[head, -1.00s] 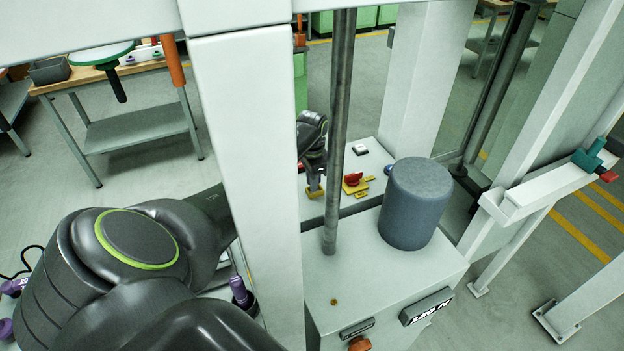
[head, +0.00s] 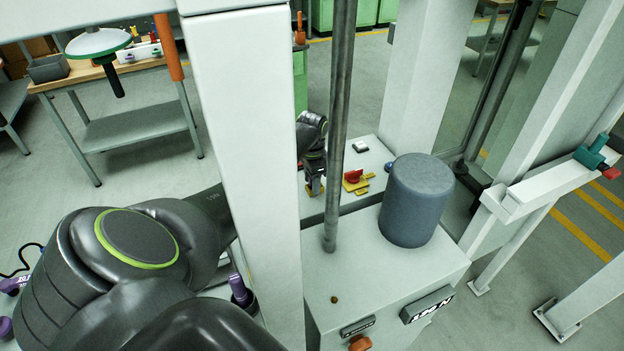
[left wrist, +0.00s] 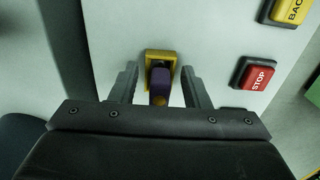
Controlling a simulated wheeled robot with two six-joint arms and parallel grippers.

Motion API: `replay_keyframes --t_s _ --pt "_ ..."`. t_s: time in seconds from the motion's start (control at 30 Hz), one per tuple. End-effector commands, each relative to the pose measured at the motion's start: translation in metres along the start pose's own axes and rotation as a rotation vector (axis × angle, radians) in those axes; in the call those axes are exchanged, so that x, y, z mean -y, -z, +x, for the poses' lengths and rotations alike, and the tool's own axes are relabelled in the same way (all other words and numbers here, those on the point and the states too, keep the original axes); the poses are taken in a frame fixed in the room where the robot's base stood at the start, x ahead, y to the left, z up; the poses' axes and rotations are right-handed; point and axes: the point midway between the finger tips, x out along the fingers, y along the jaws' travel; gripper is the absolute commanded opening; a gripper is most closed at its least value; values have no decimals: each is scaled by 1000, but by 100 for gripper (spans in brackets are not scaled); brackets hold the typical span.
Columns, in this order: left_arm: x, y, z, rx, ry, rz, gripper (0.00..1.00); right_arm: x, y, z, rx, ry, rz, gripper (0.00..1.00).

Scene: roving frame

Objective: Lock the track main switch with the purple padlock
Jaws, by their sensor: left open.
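In the left wrist view a purple padlock-like body (left wrist: 160,82) sits in front of a yellow plate (left wrist: 161,56) on the pale panel. My left gripper (left wrist: 160,88) is open, with one finger on each side of the purple body and visible gaps between. Whether the shackle passes through the plate is hidden. In the head view my left gripper (head: 315,187) is down at the panel behind the white post. A red switch handle on a yellow plate (head: 353,178) stands to its right. My right gripper is not in view.
A red STOP button (left wrist: 256,76) and a yellow BACK button (left wrist: 288,11) lie right of the fingers. A grey cylinder (head: 415,200), a metal pole (head: 339,130) and a white post (head: 245,150) stand close by. A purple upright object (head: 239,290) is beside my arm.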

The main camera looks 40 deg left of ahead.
Motion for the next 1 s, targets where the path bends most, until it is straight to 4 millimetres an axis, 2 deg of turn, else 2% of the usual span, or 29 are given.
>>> replay_keyframes --t_s 0.17,0.27,0.37,0.83,0.9,1.0 --pt "1 0 -6 -1 1 -1 42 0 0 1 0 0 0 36" --pt "1 0 -18 -2 2 -1 42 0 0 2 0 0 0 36" --pt "2 0 -35 -3 5 1 42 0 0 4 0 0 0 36" --pt "2 1 -144 -3 4 0 42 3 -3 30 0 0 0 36" --pt "1 1 -161 -1 1 0 42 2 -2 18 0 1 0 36" --pt "1 0 -169 1 0 0 42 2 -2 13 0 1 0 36"
